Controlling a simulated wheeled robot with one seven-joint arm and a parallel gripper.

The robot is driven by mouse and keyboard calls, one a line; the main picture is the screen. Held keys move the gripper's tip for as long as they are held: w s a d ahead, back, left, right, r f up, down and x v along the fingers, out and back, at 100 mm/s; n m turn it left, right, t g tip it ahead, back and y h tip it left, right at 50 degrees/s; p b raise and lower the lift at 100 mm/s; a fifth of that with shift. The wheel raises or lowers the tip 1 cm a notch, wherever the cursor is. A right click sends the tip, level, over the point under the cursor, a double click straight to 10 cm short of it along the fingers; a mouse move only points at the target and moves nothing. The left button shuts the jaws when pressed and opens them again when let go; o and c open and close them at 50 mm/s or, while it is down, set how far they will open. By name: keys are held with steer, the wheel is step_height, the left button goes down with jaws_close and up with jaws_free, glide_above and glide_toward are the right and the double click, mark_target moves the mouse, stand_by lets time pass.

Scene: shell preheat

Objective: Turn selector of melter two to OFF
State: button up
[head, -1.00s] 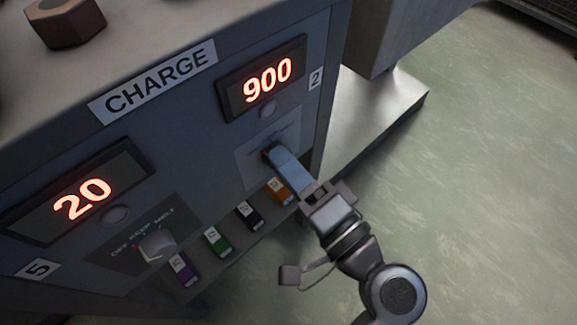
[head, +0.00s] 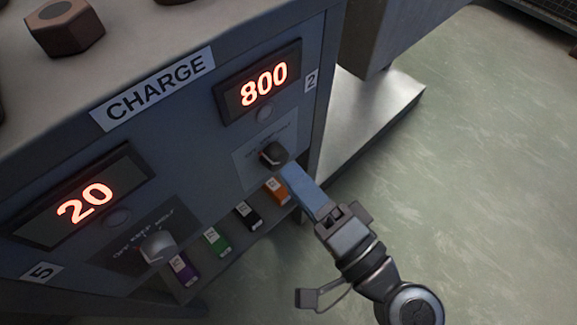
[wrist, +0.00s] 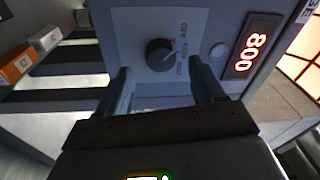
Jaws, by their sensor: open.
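The panel of melter two, marked 2 (head: 311,79), has a lit display (head: 264,88) reading 800. Below it is the dark selector knob (head: 272,154), which also shows in the wrist view (wrist: 160,55) on a pale plate with small lettering. The lettering is too small to tell surely which position the knob points to. My gripper (head: 288,172) is open, just in front of and below the knob, apart from it. In the wrist view my two fingers (wrist: 163,85) stand either side, with the knob beyond the gap between their tips.
The panel marked 5 (head: 42,272) at left has a display (head: 85,203) reading 20 and a light knob (head: 158,247). Coloured cartons (head: 277,191) stand on a low shelf below. A metal ledge (head: 375,125) lies right; the floor beyond is clear.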

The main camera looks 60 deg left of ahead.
steer(key=shift+p+v, duration=0.35)
steer(key=shift+v, duration=1.8)
